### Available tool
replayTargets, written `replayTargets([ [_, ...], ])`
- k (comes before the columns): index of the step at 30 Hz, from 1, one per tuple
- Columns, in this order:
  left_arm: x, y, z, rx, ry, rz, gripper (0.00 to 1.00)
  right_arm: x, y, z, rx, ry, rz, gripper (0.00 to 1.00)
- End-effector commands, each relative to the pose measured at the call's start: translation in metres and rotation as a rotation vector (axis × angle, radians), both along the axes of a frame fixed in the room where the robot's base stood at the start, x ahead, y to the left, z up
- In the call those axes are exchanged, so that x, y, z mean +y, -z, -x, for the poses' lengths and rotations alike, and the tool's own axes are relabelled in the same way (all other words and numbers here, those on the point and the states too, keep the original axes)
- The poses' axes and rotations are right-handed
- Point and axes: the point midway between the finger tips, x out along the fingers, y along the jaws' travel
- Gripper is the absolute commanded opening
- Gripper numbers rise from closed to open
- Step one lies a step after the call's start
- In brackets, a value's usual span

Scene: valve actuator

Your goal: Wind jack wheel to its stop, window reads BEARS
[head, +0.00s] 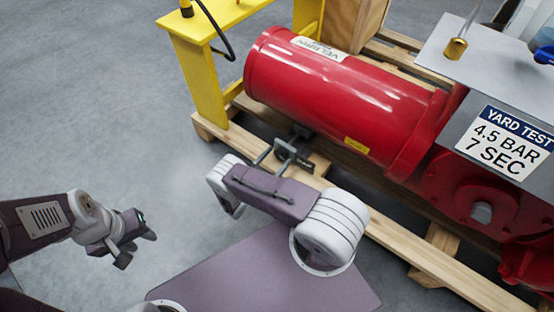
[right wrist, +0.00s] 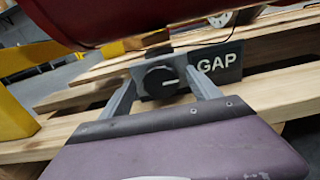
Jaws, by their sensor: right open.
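The jack wheel (right wrist: 160,80) is a dark round knob with a white line pointing right, on a small grey jack under the red cylinder (head: 335,95). Beside it a dark window plate (right wrist: 218,63) reads GAP. My right gripper (right wrist: 163,88) is open, one finger to each side of the wheel in the right wrist view; I cannot tell whether they touch it. In the head view the right gripper (head: 275,152) reaches the jack (head: 298,148), and the wheel is mostly hidden. My left gripper (head: 137,246) is empty over the floor, its fingers apart.
The cylinder lies above a wooden pallet (head: 385,235). A yellow stand (head: 197,70) is at its left. A sign (head: 502,140) reads YARD TEST 4.5 BAR 7 SEC. A grey plate (head: 470,50) is at upper right. The floor at left is clear.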

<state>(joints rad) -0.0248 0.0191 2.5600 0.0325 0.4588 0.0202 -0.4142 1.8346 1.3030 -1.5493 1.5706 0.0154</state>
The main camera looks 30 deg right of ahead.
Motion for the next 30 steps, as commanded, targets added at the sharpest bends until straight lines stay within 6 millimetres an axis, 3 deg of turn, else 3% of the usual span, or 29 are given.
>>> replayTargets([
  [8, 0.0000, 0.0010, 0.0000, 0.000, 0.000, 0.000, 0.36, -0.0041, -0.0004, -0.0014, 0.000, 0.000, 0.000, 0.71],
  [11, 0.0000, 0.0010, 0.0000, 0.000, 0.000, 0.000, 0.36, -0.0040, -0.0004, -0.0013, 0.000, 0.000, 0.000, 0.49],
  [15, 0.0000, 0.0010, 0.0000, 0.000, 0.000, 0.000, 0.36, -0.0039, -0.0003, -0.0013, 0.000, 0.000, 0.000, 0.10],
  [23, 0.0000, -0.0001, 0.0000, 0.000, 0.000, 0.000, 0.36, -0.0038, -0.0006, -0.0009, -0.028, 0.001, -0.011, 0.09],
  [30, 0.0000, -0.0038, 0.0000, 0.000, 0.000, 0.000, 0.36, -0.0041, -0.0009, -0.0003, -0.153, 0.001, -0.064, 0.09],
])
